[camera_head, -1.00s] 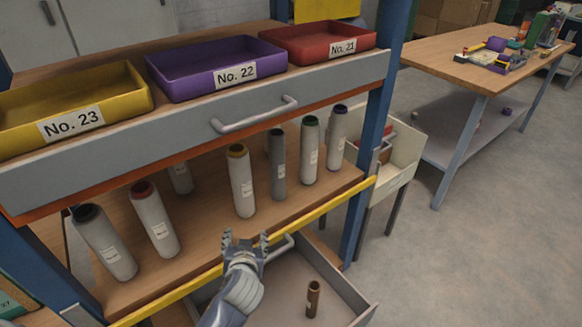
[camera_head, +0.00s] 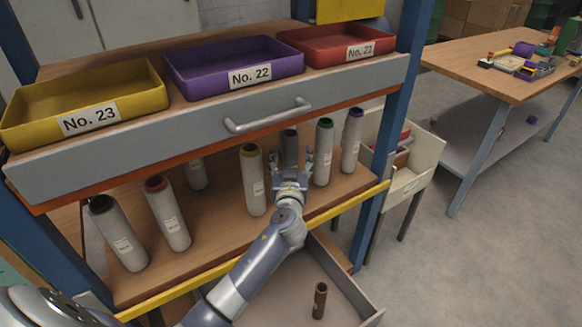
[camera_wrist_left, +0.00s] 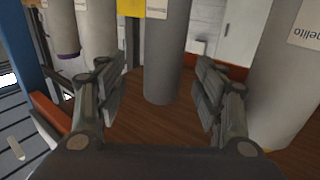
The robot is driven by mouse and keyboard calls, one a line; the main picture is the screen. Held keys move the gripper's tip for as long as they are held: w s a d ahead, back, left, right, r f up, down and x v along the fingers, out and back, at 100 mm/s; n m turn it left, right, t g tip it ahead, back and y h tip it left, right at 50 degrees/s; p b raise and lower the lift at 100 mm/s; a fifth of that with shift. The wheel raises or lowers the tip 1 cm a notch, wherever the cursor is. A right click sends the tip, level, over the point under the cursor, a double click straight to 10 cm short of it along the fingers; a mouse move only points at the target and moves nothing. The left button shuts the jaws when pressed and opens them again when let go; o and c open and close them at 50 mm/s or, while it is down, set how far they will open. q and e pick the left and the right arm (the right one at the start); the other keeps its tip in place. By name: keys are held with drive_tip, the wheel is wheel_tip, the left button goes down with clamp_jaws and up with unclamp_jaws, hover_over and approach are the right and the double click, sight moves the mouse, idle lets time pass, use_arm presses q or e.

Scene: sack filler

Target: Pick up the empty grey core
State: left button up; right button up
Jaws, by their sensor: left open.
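The grey core (camera_head: 289,144) stands upright on the wooden shelf, a darker, plainer grey than the paler tubes around it. My left gripper (camera_head: 291,162) is open in front of it, fingers pointing in towards the shelf, and hides its lower part in the head view. In the left wrist view the grey core (camera_wrist_left: 165,58) stands between the two spread fingers of the left gripper (camera_wrist_left: 156,80), with gaps showing on both sides. Its foot rests on the wood. The right gripper is out of view.
A green-topped tube (camera_head: 323,155) stands close on the right, a yellow-topped tube (camera_head: 252,182) on the left. A grey drawer (camera_head: 265,112) front hangs above. A yellow rail (camera_head: 345,208) edges the shelf.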

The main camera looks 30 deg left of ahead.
sight(290, 151)
use_arm(q)
drive_tip(key=shift+w+a+r, duration=0.15)
drive_tip(key=shift+w+a, duration=0.1)
drive_tip(key=shift+w, duration=0.1)
drive_tip(key=shift+p+x, duration=0.6)
drive_tip(key=shift+x, duration=1.5)
drive_tip(key=shift+s+a, duration=0.1)
drive_tip(key=c, duration=1.1)
